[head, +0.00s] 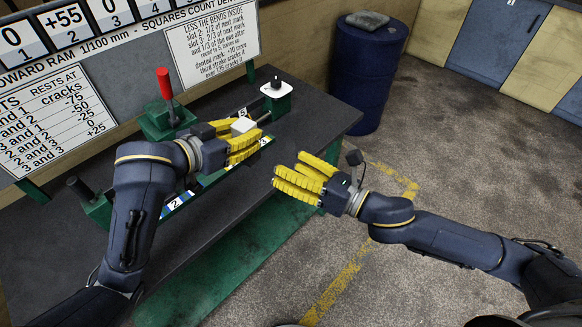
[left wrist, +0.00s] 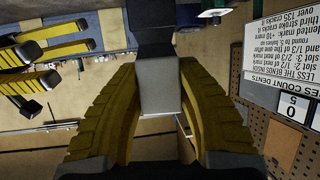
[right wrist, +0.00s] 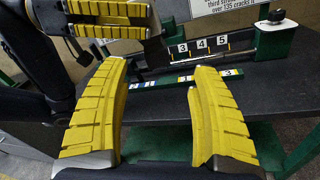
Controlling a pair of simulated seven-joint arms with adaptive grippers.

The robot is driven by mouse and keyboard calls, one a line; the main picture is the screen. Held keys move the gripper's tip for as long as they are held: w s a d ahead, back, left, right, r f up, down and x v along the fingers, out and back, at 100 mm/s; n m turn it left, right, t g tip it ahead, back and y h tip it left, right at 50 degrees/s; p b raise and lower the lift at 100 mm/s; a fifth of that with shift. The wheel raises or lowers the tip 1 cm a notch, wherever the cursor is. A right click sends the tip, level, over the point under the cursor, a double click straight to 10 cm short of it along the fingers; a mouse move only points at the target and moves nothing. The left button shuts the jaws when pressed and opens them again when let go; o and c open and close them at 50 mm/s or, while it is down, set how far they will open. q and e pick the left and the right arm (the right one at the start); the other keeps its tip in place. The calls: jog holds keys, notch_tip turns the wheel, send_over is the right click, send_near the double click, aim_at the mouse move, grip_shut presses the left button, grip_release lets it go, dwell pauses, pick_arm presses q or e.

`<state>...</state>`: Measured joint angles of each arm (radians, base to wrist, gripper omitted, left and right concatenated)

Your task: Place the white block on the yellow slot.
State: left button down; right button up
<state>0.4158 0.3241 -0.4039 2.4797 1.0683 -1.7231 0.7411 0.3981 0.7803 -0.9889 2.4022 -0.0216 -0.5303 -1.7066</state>
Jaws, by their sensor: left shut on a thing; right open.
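My left gripper (head: 254,139) is shut on the white block (head: 243,126) and holds it above the bench. The block also shows as a pale box between the yellow fingers in the left wrist view (left wrist: 162,92). Below the left gripper lies a green bar (right wrist: 146,86) with numbered marks, partly hidden by the gripper in the head view. I cannot make out which slot is yellow. A dark fixture beside it carries white labels 3, 4 and 5 (right wrist: 202,45). My right gripper (head: 298,177) is open and empty, off the bench's front edge; its spread fingers also show in the right wrist view (right wrist: 160,80).
A red-handled lever (head: 165,84) on a green base stands behind my left gripper. A green post with a white top (head: 277,89) is at the bench's far end. The bench top (head: 318,120) is clear at right. A blue barrel (head: 368,72) stands beyond; signs hang behind.

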jog(key=shift+w+a+r+n, duration=0.25)
jog(key=shift+w+a+n, duration=0.7)
jog(key=shift+a, duration=0.65)
jog(key=shift+w+a+r+n, duration=0.25)
jog(key=shift+w+a+n, duration=0.4)
jog(key=shift+w+a, duration=0.75)
jog(key=shift+w+a+r+n, duration=0.25)
jog(key=shift+w+a+n, duration=0.55)
jog(key=shift+a, duration=1.05)
jog(key=shift+c, duration=0.5)
jog(key=shift+s, duration=0.1)
grip_shut()
pick_arm(q)
jog(key=c, duration=0.9)
grip_release()
pick_arm(e)
jog(key=shift+r, duration=0.1)
